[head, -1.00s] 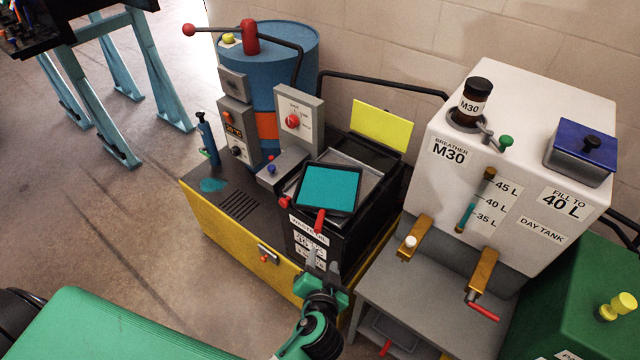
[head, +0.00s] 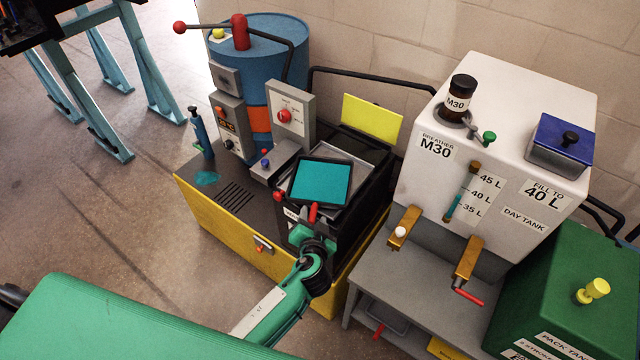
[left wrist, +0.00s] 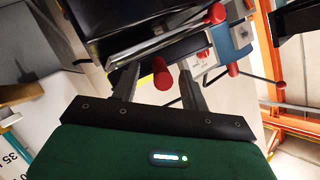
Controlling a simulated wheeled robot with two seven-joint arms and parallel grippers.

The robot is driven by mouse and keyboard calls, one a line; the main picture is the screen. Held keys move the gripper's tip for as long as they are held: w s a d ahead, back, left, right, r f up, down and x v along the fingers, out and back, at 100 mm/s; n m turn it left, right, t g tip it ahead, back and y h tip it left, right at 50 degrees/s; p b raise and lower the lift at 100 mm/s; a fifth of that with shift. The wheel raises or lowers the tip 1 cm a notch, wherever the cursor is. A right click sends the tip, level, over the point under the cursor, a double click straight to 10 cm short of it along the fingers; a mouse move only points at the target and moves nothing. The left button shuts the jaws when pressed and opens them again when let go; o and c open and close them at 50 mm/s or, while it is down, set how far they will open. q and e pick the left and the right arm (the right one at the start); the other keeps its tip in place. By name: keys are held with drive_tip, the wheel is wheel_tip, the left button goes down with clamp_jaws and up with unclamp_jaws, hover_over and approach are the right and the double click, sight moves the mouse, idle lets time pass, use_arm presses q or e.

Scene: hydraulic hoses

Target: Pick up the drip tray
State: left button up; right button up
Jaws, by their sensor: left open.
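The drip tray, a shallow black tray (head: 320,181) with a teal surface inside, rests tilted on top of a black waste bin (head: 349,214) in the head view. Its red handle (head: 313,211) sticks out from the near edge. My left gripper (head: 308,224) is at this handle, in front of the bin. In the left wrist view my left gripper (left wrist: 157,70) is open, and the red handle (left wrist: 162,76) shows between its two fingers. I cannot tell whether the fingers touch it. The gripper hides part of the bin's label. My right gripper is not in view.
A white day tank (head: 505,140) stands on a grey stand (head: 400,283) at right, with another red-handled tray (head: 386,318) low on it. Left of the bin are a grey control box (head: 291,116) and a blue drum (head: 270,62). A yellow panel (head: 372,122) rises behind.

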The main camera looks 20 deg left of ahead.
use_arm(q)
drive_tip(key=shift+x, duration=1.2)
clamp_jaws()
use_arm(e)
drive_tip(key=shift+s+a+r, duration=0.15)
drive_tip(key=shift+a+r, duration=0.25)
use_arm(q)
drive_tip(key=shift+r, duration=0.2)
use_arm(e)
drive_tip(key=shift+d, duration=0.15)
